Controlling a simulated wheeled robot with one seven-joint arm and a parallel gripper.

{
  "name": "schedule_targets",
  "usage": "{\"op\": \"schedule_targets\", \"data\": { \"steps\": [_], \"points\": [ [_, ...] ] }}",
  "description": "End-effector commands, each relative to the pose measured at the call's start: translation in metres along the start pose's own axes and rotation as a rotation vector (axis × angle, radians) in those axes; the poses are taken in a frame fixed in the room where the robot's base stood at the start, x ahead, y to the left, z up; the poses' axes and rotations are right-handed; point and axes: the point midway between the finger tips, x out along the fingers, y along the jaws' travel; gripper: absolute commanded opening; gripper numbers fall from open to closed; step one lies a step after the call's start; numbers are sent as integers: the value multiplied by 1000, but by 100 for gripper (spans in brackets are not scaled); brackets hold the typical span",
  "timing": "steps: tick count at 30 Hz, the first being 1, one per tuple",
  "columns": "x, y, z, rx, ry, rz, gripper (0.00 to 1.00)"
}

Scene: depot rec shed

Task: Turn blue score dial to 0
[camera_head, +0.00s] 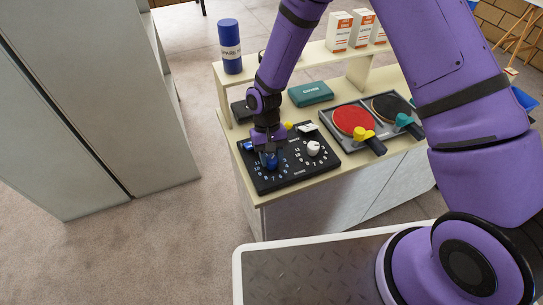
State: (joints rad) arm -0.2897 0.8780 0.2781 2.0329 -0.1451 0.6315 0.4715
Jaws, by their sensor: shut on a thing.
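The black score board (298,178) lies on the table near its front left corner, with white numbers around its dials. The blue score dial (271,161) is on the board's left half. My purple gripper (268,152) reaches down onto it from above and is shut on it. The gripper covers part of the dial and some of its numbers, so I cannot tell which number the dial points to. A white dial (313,149) sits on the board's right half, apart from the gripper.
A grey tray (368,138) right of the board holds a red paddle (353,121) and a black paddle (390,106). A teal case (311,94) lies behind. A blue canister (230,46) and white boxes (339,31) stand on the raised shelf. Grey cabinets (95,90) stand at left.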

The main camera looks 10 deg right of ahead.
Motion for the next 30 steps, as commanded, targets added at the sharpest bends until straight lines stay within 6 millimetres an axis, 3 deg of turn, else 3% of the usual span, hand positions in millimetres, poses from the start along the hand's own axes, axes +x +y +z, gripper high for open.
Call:
{"op": "schedule_targets", "data": {
  "steps": [18, 30],
  "points": [
    [0, -3, 0, -534, 2, 222, 16],
    [0, -3, 1, -769, 2, 320, 16]
  ]
}}
